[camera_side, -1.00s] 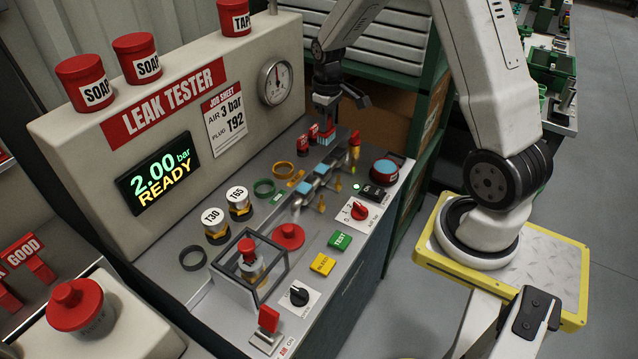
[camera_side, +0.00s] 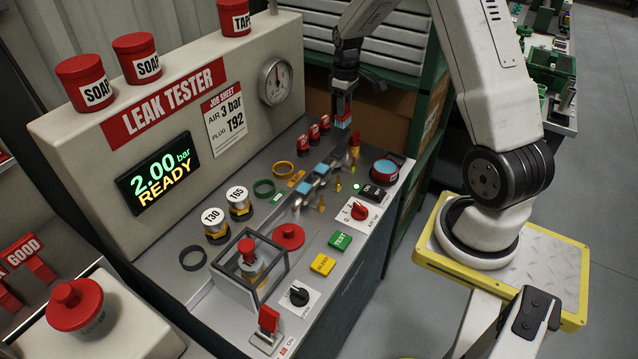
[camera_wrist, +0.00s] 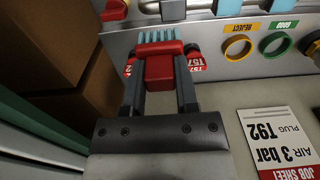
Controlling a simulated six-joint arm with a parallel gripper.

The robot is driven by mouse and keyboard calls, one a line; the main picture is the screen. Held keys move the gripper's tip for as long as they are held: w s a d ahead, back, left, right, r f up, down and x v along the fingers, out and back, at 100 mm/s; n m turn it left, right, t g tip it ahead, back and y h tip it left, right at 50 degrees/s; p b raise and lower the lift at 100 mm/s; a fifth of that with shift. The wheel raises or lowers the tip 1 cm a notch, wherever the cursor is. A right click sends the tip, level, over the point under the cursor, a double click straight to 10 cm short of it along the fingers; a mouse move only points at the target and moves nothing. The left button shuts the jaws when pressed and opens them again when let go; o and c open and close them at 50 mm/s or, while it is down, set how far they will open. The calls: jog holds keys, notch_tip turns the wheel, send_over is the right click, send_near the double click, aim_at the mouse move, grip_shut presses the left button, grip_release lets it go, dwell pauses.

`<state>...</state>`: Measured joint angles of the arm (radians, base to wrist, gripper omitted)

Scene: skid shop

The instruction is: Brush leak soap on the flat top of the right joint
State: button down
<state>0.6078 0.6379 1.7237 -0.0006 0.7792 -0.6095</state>
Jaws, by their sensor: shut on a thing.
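My gripper (camera_side: 344,90) is shut on a red brush with blue bristles (camera_side: 343,122), pointing down. In the wrist view the red brush (camera_wrist: 160,70) sits between both fingers of my gripper (camera_wrist: 160,82). The right joint (camera_side: 338,163) is at the far right end of that row in the side view. The bristles are raised above the bench and appear apart from it.
Red-topped pieces (camera_side: 314,132) stand in a row behind the pipe. Green and yellow rings (camera_side: 264,188) lie left of it. The leak tester panel (camera_side: 180,150), reading 2.00 bar READY, rises behind. A round red-and-blue pot (camera_side: 385,172) stands to the right.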

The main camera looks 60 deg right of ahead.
aim_at(340, 127)
jog(key=shift+f, duration=0.15)
jog(key=shift+f, duration=3.65)
jog(key=shift+a+f, duration=0.25)
jog(key=shift+a, duration=1.7)
jog(key=d, duration=0.4)
jog(key=shift+r, duration=4.05)
jog(key=shift+s, duration=0.1)
